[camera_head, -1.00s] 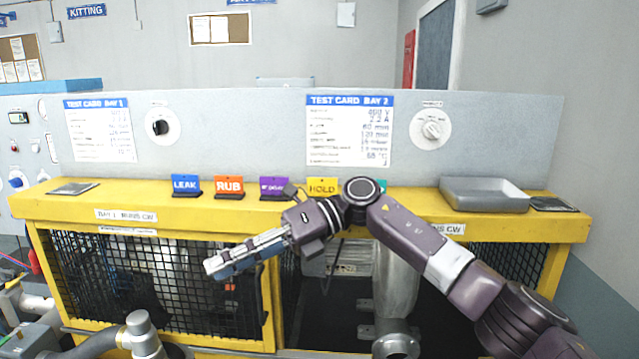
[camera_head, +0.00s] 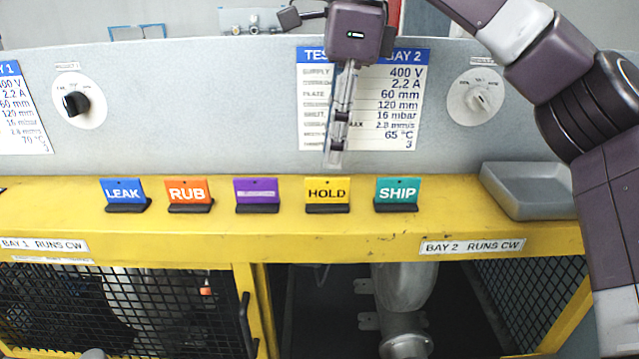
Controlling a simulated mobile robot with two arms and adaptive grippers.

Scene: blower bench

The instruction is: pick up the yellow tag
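The yellow tag (camera_head: 327,191), marked HOLD, stands upright in a dark holder on the yellow ledge (camera_head: 290,228). It is between the purple tag and the teal tag. My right gripper (camera_head: 335,158) points down just above and behind the yellow tag, in front of the Bay 2 test card. Its fingers look close together from this side, and I cannot tell whether there is a gap between them. I see nothing held in it.
On the same ledge stand the blue LEAK tag (camera_head: 123,193), the orange RUB tag (camera_head: 188,192), the purple tag (camera_head: 257,192) and the teal SHIP tag (camera_head: 397,192). A grey tray (camera_head: 530,205) sits at the right. The grey panel (camera_head: 210,120) rises behind the ledge.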

